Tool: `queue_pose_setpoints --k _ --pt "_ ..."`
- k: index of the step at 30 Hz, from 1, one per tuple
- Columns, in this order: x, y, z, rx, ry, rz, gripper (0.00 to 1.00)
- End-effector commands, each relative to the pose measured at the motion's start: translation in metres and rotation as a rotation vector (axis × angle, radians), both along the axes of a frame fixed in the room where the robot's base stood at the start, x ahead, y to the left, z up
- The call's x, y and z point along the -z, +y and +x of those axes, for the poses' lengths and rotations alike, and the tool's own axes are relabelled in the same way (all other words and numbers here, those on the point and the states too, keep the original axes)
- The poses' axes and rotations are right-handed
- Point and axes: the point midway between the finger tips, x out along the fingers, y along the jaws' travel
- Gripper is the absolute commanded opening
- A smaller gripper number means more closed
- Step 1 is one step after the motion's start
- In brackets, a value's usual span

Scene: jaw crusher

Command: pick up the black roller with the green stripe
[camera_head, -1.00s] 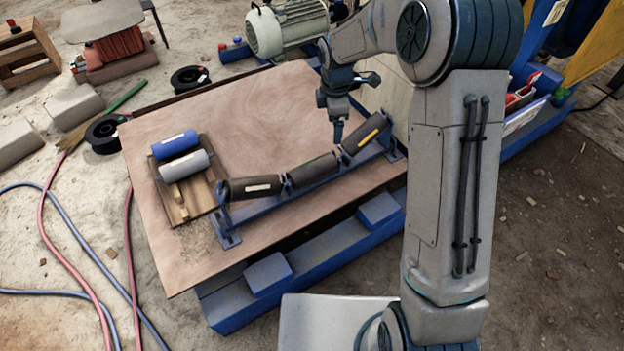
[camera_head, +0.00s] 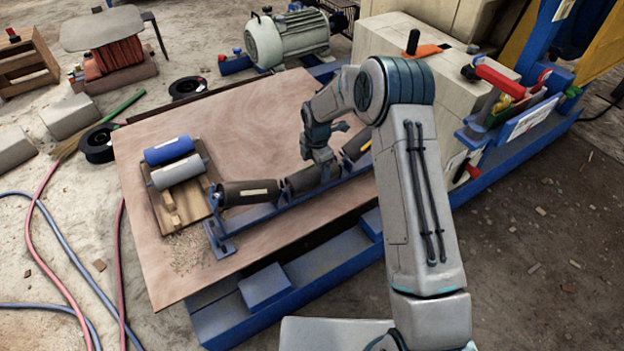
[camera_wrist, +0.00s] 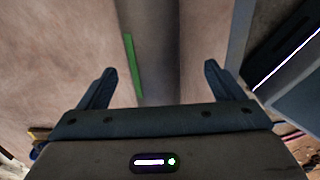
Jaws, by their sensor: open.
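In the wrist view, the black roller with the green stripe (camera_wrist: 150,45) runs up the picture between my fingertips, its green stripe (camera_wrist: 133,65) facing the camera left of centre. My gripper (camera_wrist: 158,85) is open, one finger on each side of the roller's line, with nothing held. In the head view, my gripper (camera_head: 325,172) is low over the middle roller (camera_head: 303,181) of a row of three on a blue frame. My gripper partly hides that roller, and no green shows there. Whether the fingers touch it cannot be told.
A white-labelled roller (camera_head: 250,191) lies left in the blue frame (camera_head: 265,214); a yellow-striped one (camera_head: 357,145) lies right, partly behind my arm. Blue (camera_head: 168,150) and grey (camera_head: 178,171) rollers lie on a wooden pallet (camera_head: 198,207). The board's (camera_head: 240,118) back is clear.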

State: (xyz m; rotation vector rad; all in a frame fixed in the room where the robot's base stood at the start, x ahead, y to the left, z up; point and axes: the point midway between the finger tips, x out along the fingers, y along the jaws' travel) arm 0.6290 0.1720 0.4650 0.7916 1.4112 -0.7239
Motion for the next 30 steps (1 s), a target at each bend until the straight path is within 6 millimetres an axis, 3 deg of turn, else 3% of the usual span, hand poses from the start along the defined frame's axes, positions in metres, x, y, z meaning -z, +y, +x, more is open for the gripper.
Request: queue_pose_setpoints --k 5,13,20,21,27,29,30 --pt "0.012 0.003 0.002 0.000 0.000 0.000 0.88" --pt "0.051 0.009 0.006 0.002 0.000 0.000 0.88" --pt "0.052 0.008 0.007 0.002 -0.002 0.000 0.88" --pt "0.052 0.008 0.007 0.002 -0.001 0.001 0.85" --pt "0.052 0.008 0.007 0.002 -0.001 0.001 0.30" --pt "0.052 0.008 0.006 0.002 0.000 0.000 0.13" --pt "0.050 0.009 0.007 0.002 -0.003 0.001 0.10"
